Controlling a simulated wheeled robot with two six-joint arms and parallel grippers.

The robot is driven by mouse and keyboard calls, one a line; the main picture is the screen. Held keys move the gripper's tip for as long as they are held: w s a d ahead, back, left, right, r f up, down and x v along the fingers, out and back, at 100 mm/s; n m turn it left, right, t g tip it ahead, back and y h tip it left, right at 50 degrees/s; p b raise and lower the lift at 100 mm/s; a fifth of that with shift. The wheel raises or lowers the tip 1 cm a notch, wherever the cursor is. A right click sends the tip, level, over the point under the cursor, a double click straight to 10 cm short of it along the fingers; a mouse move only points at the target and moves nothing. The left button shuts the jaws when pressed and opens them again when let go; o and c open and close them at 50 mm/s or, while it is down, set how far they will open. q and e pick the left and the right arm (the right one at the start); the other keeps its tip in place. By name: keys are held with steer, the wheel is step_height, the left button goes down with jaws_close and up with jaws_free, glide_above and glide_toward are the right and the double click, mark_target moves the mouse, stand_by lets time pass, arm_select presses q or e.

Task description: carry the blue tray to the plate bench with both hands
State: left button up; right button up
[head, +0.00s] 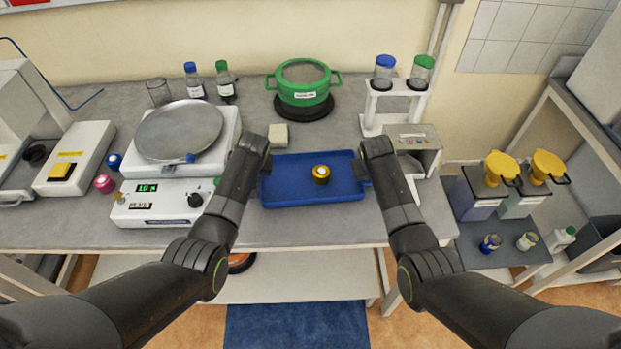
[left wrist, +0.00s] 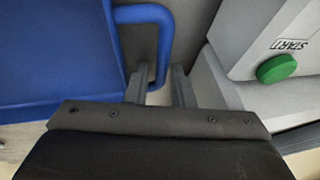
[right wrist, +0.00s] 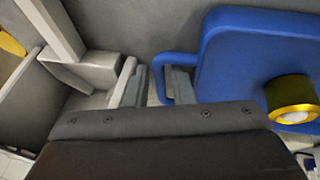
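The blue tray (head: 290,190) lies flat on the grey bench with a small dark jar with a yellow top (head: 321,174) on it. My left gripper (head: 264,160) is at the tray's left end. In the left wrist view the blue handle (left wrist: 164,40) runs down between its open fingers (left wrist: 160,88). My right gripper (head: 364,160) is at the right end. In the right wrist view the right handle (right wrist: 172,60) comes between its open fingers (right wrist: 158,88), with a gap beside it. I cannot identify the plate bench for certain.
A scale with a round metal pan (head: 180,130) and a control box (head: 165,203) stand close left of the tray. A beige block (head: 278,135) and a green pot (head: 303,88) are behind it. A white tube rack (head: 395,105) and a grey box (head: 412,142) stand at right.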

steer(key=shift+c, duration=0.2)
arm_select(q)
jaws_close()
arm_select(e)
jaws_close()
arm_select(q)
steer(key=shift+r, duration=0.15)
arm_select(e)
steer(key=shift+r, duration=0.15)
